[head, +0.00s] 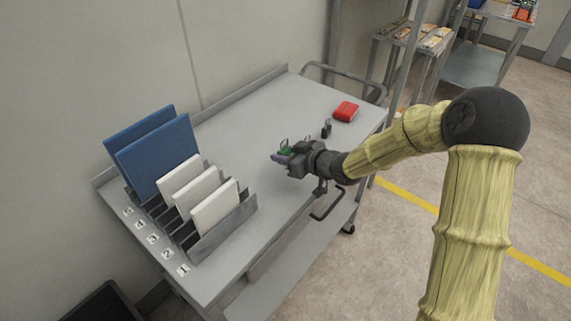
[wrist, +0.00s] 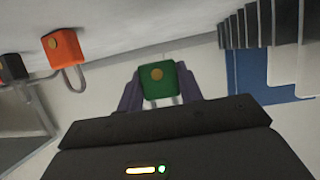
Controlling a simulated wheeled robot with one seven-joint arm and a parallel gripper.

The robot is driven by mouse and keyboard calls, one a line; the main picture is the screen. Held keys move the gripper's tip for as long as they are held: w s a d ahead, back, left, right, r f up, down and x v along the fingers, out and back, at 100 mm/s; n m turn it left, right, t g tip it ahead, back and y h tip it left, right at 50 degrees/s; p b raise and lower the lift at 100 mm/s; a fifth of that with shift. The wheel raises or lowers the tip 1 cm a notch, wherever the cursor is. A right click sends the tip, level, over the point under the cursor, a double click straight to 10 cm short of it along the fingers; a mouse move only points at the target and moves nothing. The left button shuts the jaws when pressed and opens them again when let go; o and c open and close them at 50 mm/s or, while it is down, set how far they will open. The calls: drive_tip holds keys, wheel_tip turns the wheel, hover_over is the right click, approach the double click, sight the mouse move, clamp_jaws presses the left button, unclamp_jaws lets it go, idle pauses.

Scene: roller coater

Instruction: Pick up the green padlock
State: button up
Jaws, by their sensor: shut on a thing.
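The green padlock (wrist: 158,82) is between the two purple fingers of my gripper (wrist: 160,92) in the wrist view, with its round brass-coloured spot facing the camera. The fingers touch its sides, and its shackle is partly hidden by the gripper body. In the head view, my gripper (head: 281,157) is over the grey cart top and the green padlock (head: 285,149) shows at its tip. My gripper is shut on it. I cannot tell whether the padlock is clear of the surface.
An orange padlock (wrist: 64,49) and a black one (wrist: 12,68) are left in the wrist view. A black padlock (head: 327,129) and a red item (head: 346,111) sit toward the cart's far end. A rack (head: 226,228) with blue and white panels stands left. The cart's middle is clear.

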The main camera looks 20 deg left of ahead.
sight(286, 150)
wheel_tip(286, 150, up, 4)
drive_tip(key=shift+r, duration=0.15)
idle(2.1)
